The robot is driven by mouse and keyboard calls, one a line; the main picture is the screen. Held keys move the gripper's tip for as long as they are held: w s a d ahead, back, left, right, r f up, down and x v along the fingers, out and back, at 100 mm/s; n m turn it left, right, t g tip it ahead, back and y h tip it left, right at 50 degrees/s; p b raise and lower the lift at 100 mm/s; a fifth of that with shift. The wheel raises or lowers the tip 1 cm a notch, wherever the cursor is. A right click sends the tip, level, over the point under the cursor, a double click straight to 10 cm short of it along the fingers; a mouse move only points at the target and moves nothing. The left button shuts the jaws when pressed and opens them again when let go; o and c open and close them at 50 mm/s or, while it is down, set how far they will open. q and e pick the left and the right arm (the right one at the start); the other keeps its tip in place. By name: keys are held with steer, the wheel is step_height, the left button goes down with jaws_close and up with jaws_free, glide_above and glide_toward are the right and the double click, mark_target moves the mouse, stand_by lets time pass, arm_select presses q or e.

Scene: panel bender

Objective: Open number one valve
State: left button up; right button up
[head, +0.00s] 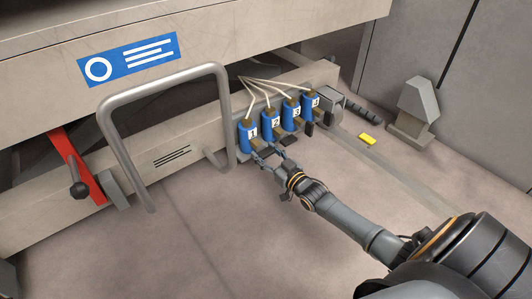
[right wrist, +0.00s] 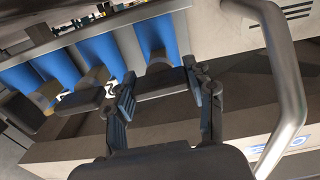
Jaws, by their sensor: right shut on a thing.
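The number one valve (head: 249,133) is a blue body with a white "1" label, at the left end of a row of blue valves under the machine's beam. Its dark lever sits at its lower front, partly hidden by my fingers in the head view. My right gripper (head: 267,156) reaches in from the lower right and is shut on this lever. In the right wrist view my right gripper (right wrist: 165,92) has one finger on each side of the dark lever (right wrist: 162,80), below the blue valve body (right wrist: 158,32). My left gripper is not in view.
Valves two (head: 271,122), three (head: 291,115) and four (head: 311,107) stand close to the right. A bent grey tube handle (head: 112,140) rises to the left of valve one. A yellow block (head: 367,139) lies on the floor.

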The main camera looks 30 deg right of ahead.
steer(key=n+p, duration=0.3)
steer(key=shift+r, duration=0.15)
steer(key=shift+n+p, duration=0.45)
steer(key=shift+n, duration=0.65)
steer(key=n+p, duration=0.1)
steer(key=n, duration=0.1)
steer(key=shift+n, duration=0.4)
steer(key=n, duration=0.4)
steer(key=shift+p, duration=0.35)
steer(key=n, duration=0.5)
steer(key=shift+f, duration=0.2)
steer(key=shift+n, duration=0.4)
steer(key=o, duration=1.2)
